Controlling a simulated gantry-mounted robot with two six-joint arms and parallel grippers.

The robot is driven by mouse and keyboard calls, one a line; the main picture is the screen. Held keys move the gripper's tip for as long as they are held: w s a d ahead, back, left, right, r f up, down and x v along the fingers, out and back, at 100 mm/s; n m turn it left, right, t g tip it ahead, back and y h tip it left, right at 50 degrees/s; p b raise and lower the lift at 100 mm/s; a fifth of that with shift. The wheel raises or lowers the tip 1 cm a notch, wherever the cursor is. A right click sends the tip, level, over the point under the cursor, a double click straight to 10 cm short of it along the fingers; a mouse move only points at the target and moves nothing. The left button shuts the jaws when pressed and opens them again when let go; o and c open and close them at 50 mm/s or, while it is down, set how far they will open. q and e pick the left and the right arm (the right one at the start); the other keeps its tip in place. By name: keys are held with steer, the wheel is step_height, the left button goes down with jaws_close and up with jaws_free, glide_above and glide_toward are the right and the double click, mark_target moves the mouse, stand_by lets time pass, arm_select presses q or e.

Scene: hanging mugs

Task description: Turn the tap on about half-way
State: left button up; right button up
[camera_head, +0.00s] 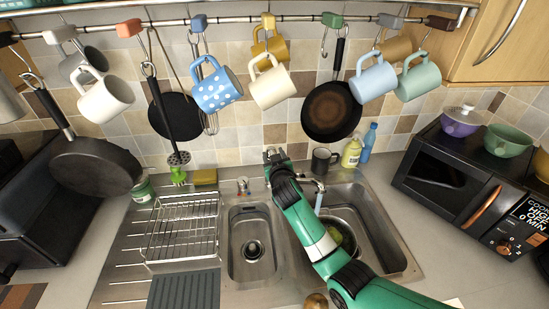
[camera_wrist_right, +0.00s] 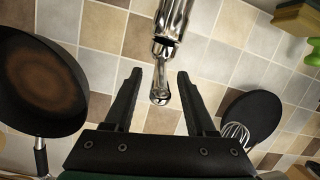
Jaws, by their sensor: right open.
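The chrome tap (camera_head: 313,183) stands behind the sink, with its body mostly hidden by my right arm in the head view; its spout shows to the right of the arm. A pale blue streak (camera_head: 318,202) hangs below the spout; I cannot tell if it is water. In the right wrist view the chrome tap body (camera_wrist_right: 172,20) comes in from the top, and its slim lever (camera_wrist_right: 160,90) with a rounded end lies between my fingers. My right gripper (camera_head: 274,152) is open around the lever; it also shows in the wrist view (camera_wrist_right: 159,78). My left gripper is out of view.
A steel dish rack (camera_head: 183,228) stands left of two basins. A dark mug (camera_head: 322,160), a yellow bottle (camera_head: 351,152) and a blue bottle (camera_head: 368,143) stand behind the sink. Several mugs and pans hang from a rail above. A black microwave (camera_head: 470,190) is at the right.

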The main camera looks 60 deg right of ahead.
steer(key=p+v, duration=0.5)
steer(key=v, duration=0.6)
steer(key=shift+s+a, duration=0.15)
steer(key=shift+a, duration=0.05)
